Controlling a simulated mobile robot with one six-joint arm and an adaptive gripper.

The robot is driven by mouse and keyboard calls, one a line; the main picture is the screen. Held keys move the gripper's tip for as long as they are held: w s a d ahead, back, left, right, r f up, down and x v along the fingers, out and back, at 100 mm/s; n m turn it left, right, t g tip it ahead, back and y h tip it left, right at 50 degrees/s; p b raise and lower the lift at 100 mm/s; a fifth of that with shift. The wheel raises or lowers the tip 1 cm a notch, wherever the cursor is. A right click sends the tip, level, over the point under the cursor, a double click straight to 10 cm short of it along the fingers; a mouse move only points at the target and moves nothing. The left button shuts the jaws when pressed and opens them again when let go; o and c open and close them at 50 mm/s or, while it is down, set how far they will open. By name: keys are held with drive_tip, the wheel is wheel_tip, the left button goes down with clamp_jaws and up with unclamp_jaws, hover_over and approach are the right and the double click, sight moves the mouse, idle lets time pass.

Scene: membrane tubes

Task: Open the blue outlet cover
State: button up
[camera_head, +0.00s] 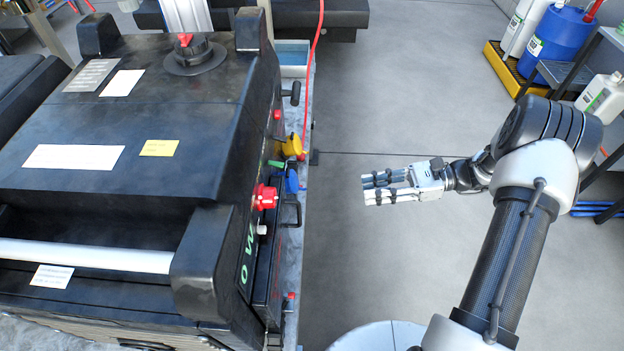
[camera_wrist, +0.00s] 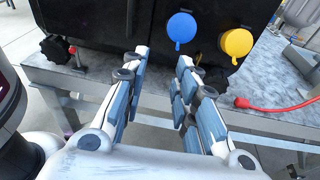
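The blue outlet cover (camera_head: 291,181) is on the right side of the black machine (camera_head: 170,110), below a yellow cover (camera_head: 292,145). In the wrist view the blue cover (camera_wrist: 182,26) is a round disc with a small tab at its bottom, lying flat against the machine's dark face. It looks closed. My gripper (camera_head: 365,189) is to the right of the blue cover, over the floor, with a clear gap between them. In the wrist view my gripper (camera_wrist: 163,58) has its two fingers apart with nothing between them, and the blue cover shows beyond the fingertips.
The yellow cover (camera_wrist: 237,42) is right of the blue one. A red knob (camera_head: 264,197) and a black handle (camera_head: 292,214) are close by. A red hose (camera_wrist: 275,106) lies on the metal ledge (camera_wrist: 215,88). The floor between machine and arm is clear.

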wheel_tip(320, 180, down, 4)
drive_tip(key=w+d+m+t+y, duration=0.1)
drive_tip(key=d+m+t+y, duration=0.1)
drive_tip(key=m, duration=0.1)
drive_tip(key=w+a+b, duration=0.1)
drive_tip(key=w+a, duration=0.1)
drive_tip(key=a, duration=1.5)
drive_tip(key=shift+a+f+t+b, duration=0.15)
drive_tip(key=shift+f+t+b, duration=0.15)
drive_tip(key=shift+f+b, duration=0.05)
drive_tip(key=shift+c, duration=0.3)
clamp_jaws()
